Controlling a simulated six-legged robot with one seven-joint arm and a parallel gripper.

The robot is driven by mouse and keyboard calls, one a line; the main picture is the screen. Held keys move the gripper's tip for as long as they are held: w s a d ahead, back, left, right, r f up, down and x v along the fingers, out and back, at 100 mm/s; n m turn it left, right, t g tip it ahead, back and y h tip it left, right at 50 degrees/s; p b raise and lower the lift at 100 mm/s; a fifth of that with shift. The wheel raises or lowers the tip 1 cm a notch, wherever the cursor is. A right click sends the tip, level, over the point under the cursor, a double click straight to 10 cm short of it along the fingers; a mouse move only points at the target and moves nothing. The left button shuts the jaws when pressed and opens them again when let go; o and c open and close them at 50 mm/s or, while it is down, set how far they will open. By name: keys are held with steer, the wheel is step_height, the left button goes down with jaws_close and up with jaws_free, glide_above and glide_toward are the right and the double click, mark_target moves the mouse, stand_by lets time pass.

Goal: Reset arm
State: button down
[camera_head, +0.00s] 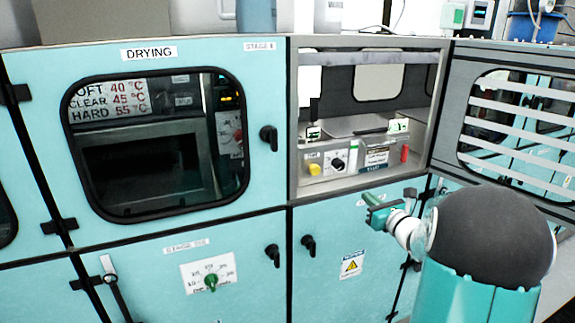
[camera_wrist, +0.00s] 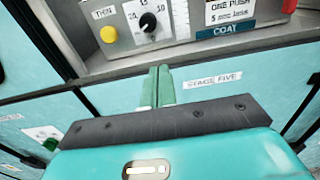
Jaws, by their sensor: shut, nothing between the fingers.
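My gripper (camera_head: 371,206) is in front of the machine, near the lower edge of an open compartment (camera_head: 419,180). In the wrist view, its two green fingers (camera_wrist: 158,86) lie side by side, shut and empty. They point toward the control panel (camera_head: 340,160) inside that compartment. The panel has a yellow button (camera_wrist: 108,35), a black dial (camera_wrist: 148,22) and a blue COAT label (camera_wrist: 226,30). The fingers appear apart from the panel. Part of my arm covers the lower right of the head view.
A closed DRYING door (camera_head: 255,90) with a dark window is on the left. An open door with slats (camera_head: 515,125) stands at the right. Below are teal cabinet fronts with black latches (camera_head: 308,244) and a green dial (camera_head: 210,282).

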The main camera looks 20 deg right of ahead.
steer(key=s+a+r+n+g+y, duration=0.1)
steer(key=s+a+n+g+y, duration=0.2)
steer(key=a+n, duration=0.5)
steer(key=s+a+r+n+g+y, duration=0.1)
steer(key=s+a+n+g+y, duration=0.2)
steer(key=a, duration=0.8)
steer(key=s+a+r+n+g+y, duration=0.1)
steer(key=s+a+n+g+y, duration=0.15)
steer(key=a+n, duration=0.6)
steer(key=s+a+f+n+g+h, duration=0.2)
steer(key=s+a+n+g+h, duration=0.15)
steer(key=s+a+n, duration=0.5)
steer(key=s+d+n+h, duration=0.4)
steer(key=s+n, duration=0.3)
steer(key=s, duration=0.3)
steer(key=shift+s+d+f+n+h, duration=0.2)
steer(key=shift+n+h, duration=0.1)
steer(key=shift+h, duration=0.5)
